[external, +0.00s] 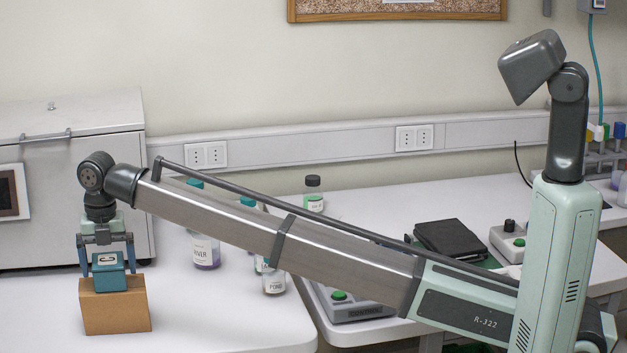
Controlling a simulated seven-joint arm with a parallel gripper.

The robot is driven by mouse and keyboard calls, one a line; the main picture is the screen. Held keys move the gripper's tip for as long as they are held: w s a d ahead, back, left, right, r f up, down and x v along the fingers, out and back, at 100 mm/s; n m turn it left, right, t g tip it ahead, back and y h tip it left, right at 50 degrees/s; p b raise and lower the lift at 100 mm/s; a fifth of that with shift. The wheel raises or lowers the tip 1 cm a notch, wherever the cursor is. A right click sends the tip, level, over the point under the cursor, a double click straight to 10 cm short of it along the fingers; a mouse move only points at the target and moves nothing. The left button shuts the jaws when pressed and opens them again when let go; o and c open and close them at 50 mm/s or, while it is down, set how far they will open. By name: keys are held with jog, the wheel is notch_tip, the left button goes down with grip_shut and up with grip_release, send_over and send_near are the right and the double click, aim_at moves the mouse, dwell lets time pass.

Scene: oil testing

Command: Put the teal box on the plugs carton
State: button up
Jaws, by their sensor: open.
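The teal box (110,277) has a pale label on its top and rests on top of the brown plugs carton (116,311). It appears upright and sits toward the carton's middle. The carton stands on the white bench at the far left. My gripper (107,264) is directly above, pointing down, with its blue fingers open on either side of the teal box. Whether the fingers touch the box cannot be told. The carton's lettering does not show.
A large grey cabinet (75,135) stands behind the carton. Several bottles, one labelled POND (274,281), stand right of it under my arm. A black book (450,240) and a device with a green button (345,301) lie further right. Bench in front of the bottles is clear.

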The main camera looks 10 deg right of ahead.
aim_at(95, 264)
notch_tip(95, 264, up, 10)
jog(key=shift+r, duration=0.15)
dwell(0.3)
